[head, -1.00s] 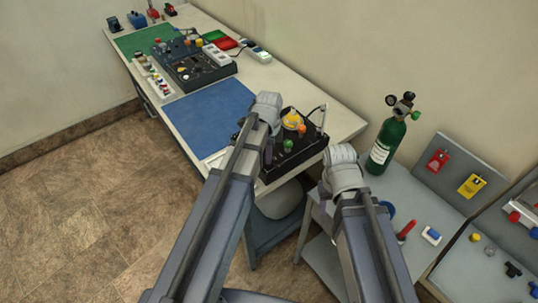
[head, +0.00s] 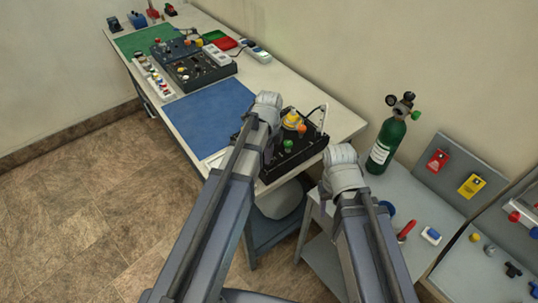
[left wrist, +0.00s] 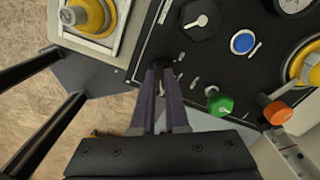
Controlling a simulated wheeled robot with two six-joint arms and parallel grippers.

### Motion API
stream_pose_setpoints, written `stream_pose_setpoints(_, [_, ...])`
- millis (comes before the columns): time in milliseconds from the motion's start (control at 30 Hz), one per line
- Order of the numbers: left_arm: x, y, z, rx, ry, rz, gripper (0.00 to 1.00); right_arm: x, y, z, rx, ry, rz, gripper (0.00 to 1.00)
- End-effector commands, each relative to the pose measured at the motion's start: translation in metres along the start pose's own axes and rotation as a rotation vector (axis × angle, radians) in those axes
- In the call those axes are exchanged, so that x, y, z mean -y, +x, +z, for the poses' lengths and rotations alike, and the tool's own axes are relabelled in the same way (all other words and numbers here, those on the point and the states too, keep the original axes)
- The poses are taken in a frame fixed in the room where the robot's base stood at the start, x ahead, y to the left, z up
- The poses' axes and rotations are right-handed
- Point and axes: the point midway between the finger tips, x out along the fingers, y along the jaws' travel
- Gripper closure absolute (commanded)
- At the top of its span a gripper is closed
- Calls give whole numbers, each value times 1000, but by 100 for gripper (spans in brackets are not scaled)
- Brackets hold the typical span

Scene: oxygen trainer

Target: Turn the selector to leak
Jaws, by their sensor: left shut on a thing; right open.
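The black trainer panel (head: 308,146) stands on the near end of the workbench. In the left wrist view its face (left wrist: 222,62) carries a black knob with a white pointer (left wrist: 200,21), a blue button (left wrist: 242,42), a green knob (left wrist: 219,103) and an orange knob (left wrist: 277,112). My left gripper (left wrist: 166,73) points at the panel, its fingers close together on a small dark part, probably the selector (left wrist: 178,67). The fingers hide most of it, and I cannot read its setting. My right gripper (head: 328,203) is apart from the panel, mostly hidden by its own arm.
A blue mat (head: 208,112) lies behind the panel on the bench. A green cylinder (head: 387,147) stands right of the panel on a grey side table (head: 408,205). A red object (head: 406,231) and a blue-and-white block (head: 431,236) lie near my right arm.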

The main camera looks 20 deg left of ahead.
Motion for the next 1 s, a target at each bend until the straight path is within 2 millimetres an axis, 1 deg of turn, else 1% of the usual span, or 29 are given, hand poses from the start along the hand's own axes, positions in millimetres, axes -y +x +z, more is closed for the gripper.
stream_pose_setpoints(133, [0, 0, 0, -1, 1, 0, 100, 0, 0, 0, 0, 0, 0, 50])
stream_pose_setpoints(167, [0, 0, 0, -1, 1, 0, 87, 0, 0, 0, 0, 0, 0, 50])
stream_pose_setpoints(400, [0, 0, 0, 0, 0, 0, 60, 0, 0, 0, 0, 0, 0, 50])
stream_pose_setpoints(433, [0, 0, 0, 0, 0, 0, 58, 0, 0, 0, 0, 0, 0, 50])
stream_pose_setpoints(767, [0, -2, 0, 0, -1, 0, 58, 0, -2, 0, 0, 0, 0, 50])
stream_pose_setpoints(867, [0, -8, 0, 0, -1, 0, 58, -1, -8, 0, 0, 0, 0, 50])
stream_pose_setpoints(1000, [0, -21, 0, 0, -1, 0, 58, -2, -21, 1, 0, 0, 0, 50])
